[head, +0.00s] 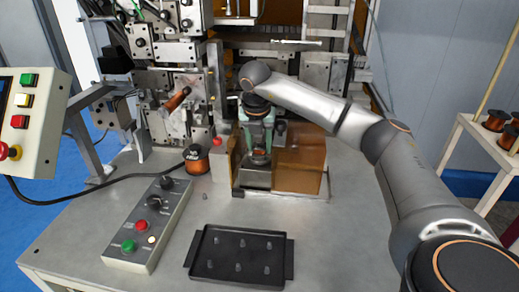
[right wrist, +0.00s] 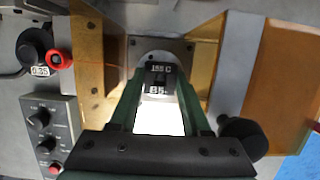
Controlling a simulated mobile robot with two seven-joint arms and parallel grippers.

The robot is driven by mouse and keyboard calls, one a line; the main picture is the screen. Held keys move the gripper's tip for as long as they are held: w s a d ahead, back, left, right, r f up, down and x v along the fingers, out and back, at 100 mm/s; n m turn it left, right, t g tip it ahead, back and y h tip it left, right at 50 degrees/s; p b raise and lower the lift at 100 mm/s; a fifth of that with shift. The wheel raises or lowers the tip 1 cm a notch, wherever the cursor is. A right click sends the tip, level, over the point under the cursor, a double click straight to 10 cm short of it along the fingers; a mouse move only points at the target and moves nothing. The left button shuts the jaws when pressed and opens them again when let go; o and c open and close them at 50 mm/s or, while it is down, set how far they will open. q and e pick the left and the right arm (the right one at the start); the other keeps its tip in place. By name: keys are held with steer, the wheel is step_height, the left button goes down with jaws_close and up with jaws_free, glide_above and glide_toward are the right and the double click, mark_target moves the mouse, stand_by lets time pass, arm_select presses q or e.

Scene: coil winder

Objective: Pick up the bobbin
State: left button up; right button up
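My right gripper (head: 258,150) reaches down in the middle of the head view, over a small grey block (head: 256,177) at the front of the machine. Its two green fingers stand apart. In the right wrist view, the fingers (right wrist: 162,85) stand either side of a small dark part marked "155 C" (right wrist: 161,69) and a bright white face (right wrist: 160,118). I cannot tell whether they touch it, or whether it is the bobbin. A copper-coloured wound part (head: 178,98) sits tilted on the machine at the left. My left gripper is not in view.
A copper wire spool (head: 196,160) stands left of the gripper. Amber panels (head: 299,168) flank the work spot. A black tray with several pegs (head: 212,271) and a button box (head: 146,228) lie in front. More spools (head: 497,120) stand on a side table at right.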

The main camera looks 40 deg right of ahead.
mark_target(259, 145)
jaws_close()
steer(key=shift+r, duration=0.55)
steer(key=shift+w+v, duration=0.2)
steer(key=shift+v, duration=0.95)
steer(key=s+a+r+p, duration=0.1)
steer(key=s+a+r, duration=0.7)
steer(key=a, duration=0.3)
steer(key=shift+r, duration=0.85)
